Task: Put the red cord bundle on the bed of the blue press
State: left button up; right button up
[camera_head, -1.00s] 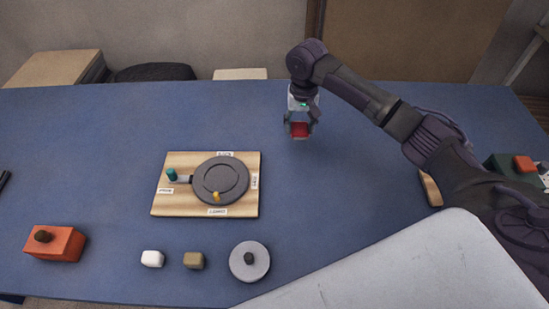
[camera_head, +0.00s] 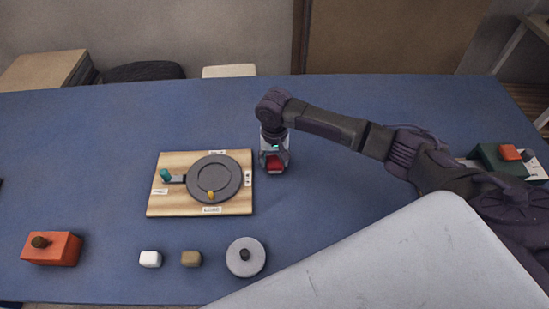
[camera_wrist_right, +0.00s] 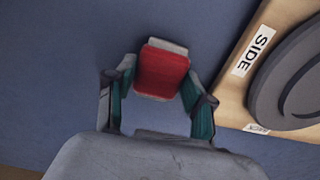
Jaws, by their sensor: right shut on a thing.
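A red block-like piece with a pale grey edge, which I take for the red cord bundle (camera_head: 275,163), is in my right gripper (camera_head: 274,169). The gripper is above the blue table, just right of the wooden board. In the right wrist view the red piece (camera_wrist_right: 162,70) sits between the teal-lined fingers (camera_wrist_right: 158,80). A round dark grey plate (camera_head: 214,178) lies on the labelled wooden board (camera_head: 165,206), with a teal knob (camera_head: 165,174) and a yellow knob (camera_head: 211,195). I cannot make out a blue press. My left gripper is not in view.
An orange box with a dark knob (camera_head: 60,250) stands at the front left. A white block (camera_head: 150,259), a tan block (camera_head: 191,258) and a grey disc with a knob (camera_head: 246,258) line the front. A green box with an orange top (camera_head: 499,160) is far right.

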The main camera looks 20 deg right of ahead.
jog(key=shift+f, duration=0.1)
jog(key=o, duration=0.9)
jog(key=shift+o, duration=0.2)
